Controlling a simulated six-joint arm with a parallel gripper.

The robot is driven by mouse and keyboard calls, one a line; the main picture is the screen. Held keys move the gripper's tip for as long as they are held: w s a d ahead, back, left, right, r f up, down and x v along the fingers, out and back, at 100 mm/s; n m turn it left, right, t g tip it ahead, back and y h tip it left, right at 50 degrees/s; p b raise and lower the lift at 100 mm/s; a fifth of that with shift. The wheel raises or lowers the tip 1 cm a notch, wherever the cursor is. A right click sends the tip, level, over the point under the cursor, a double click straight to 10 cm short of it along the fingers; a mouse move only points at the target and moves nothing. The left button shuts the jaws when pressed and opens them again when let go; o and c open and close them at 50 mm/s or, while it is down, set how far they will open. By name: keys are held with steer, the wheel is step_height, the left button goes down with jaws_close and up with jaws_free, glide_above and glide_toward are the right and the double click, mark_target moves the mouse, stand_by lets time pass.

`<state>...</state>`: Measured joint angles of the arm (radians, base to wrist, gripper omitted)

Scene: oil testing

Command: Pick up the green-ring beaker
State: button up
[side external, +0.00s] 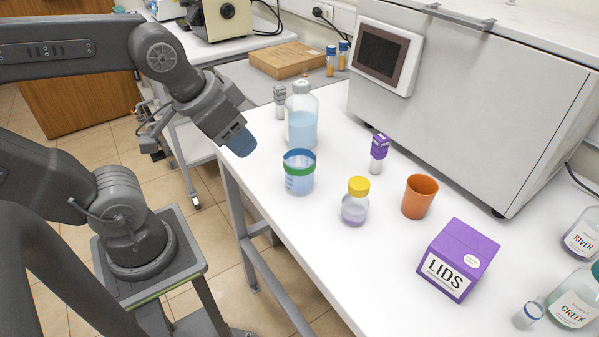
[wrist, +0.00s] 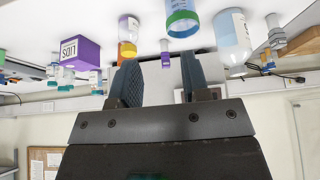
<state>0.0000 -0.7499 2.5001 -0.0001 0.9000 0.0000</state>
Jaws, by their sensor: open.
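The green-ring beaker (side external: 299,182) stands upright on the white bench, near its left edge. It is clear, with a blue rim, a green band and bluish contents. In the wrist view, which looks upside down, the beaker (wrist: 183,28) is at the top, beyond the fingers and toward the right one. My gripper (side external: 243,143) is left of and above the beaker, by the bench edge, apart from it. In the wrist view its two fingers (wrist: 158,75) are spread with nothing held between them.
A bottle of blue liquid (side external: 301,128) stands close behind the beaker. A yellow-capped bottle (side external: 355,210), an orange cup (side external: 419,196), a purple-topped vial (side external: 378,155) and a purple LIDS box (side external: 458,260) stand to the right. The bench's left edge is clear.

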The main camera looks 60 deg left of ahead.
steer(key=o, duration=1.1)
steer(key=m+g, duration=0.6)
steer(key=m, duration=1)
glide_above(300, 162)
steer(key=s+d, duration=0.2)
steer(key=d, duration=0.1)
steer(key=f, duration=0.1)
steer(key=shift+m, duration=0.3)
steer(key=f, duration=1.3)
steer(key=shift+w+a+f, duration=0.1)
steer(key=shift+a+f, duration=0.15)
steer(key=shift+f, duration=0.15)
